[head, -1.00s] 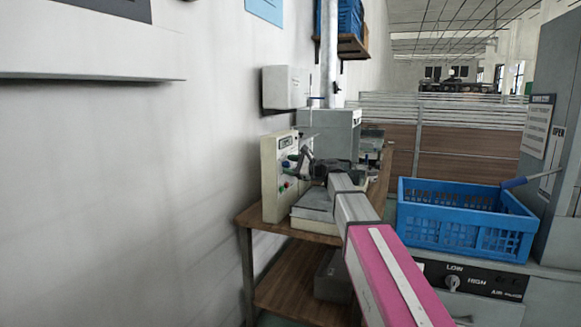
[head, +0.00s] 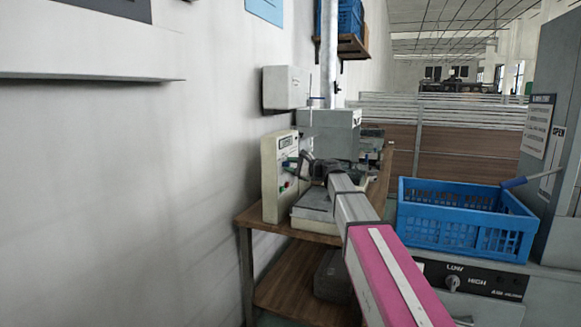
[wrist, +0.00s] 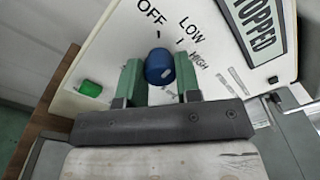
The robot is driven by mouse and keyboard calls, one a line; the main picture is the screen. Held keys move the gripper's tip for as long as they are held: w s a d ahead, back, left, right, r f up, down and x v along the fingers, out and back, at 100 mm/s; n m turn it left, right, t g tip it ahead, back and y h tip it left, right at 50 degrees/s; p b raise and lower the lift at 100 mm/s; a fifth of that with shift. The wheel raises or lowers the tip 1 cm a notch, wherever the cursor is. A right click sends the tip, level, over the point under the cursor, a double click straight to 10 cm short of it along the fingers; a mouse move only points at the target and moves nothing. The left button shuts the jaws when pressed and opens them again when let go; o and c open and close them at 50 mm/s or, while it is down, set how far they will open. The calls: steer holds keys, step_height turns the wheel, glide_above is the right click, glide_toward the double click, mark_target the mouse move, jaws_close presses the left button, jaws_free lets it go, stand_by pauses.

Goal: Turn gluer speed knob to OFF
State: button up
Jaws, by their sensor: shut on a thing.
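In the wrist view a round blue knob (wrist: 159,66) sits on a pale panel (wrist: 112,52) with the labels OFF, LOW and HIGH printed around it. My gripper (wrist: 158,74) has its two green fingers on either side of the knob and is shut on it. The labels look tilted from the wrist. The knob's pointer is not clear, so I cannot tell its setting. In the head view the gluer's cream control panel (head: 269,191) stands on a wooden bench, with my gripper (head: 293,165) at its face. The knob is too small to make out there.
A green button (wrist: 90,88) lies left of the knob, and a STOPPED sign (wrist: 262,30) is at the upper right. The wooden bench (head: 285,232) stands by the wall. A blue crate (head: 466,238) sits on a grey machine with a LOW/HIGH dial (head: 452,283).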

steer(key=shift+n, duration=3.8)
steer(key=shift+f, duration=0.1)
steer(key=o, duration=0.9)
steer(key=shift+d, duration=0.1)
steer(key=v, duration=1)
steer(key=shift+d, duration=0.35)
steer(key=shift+s, duration=0.1)
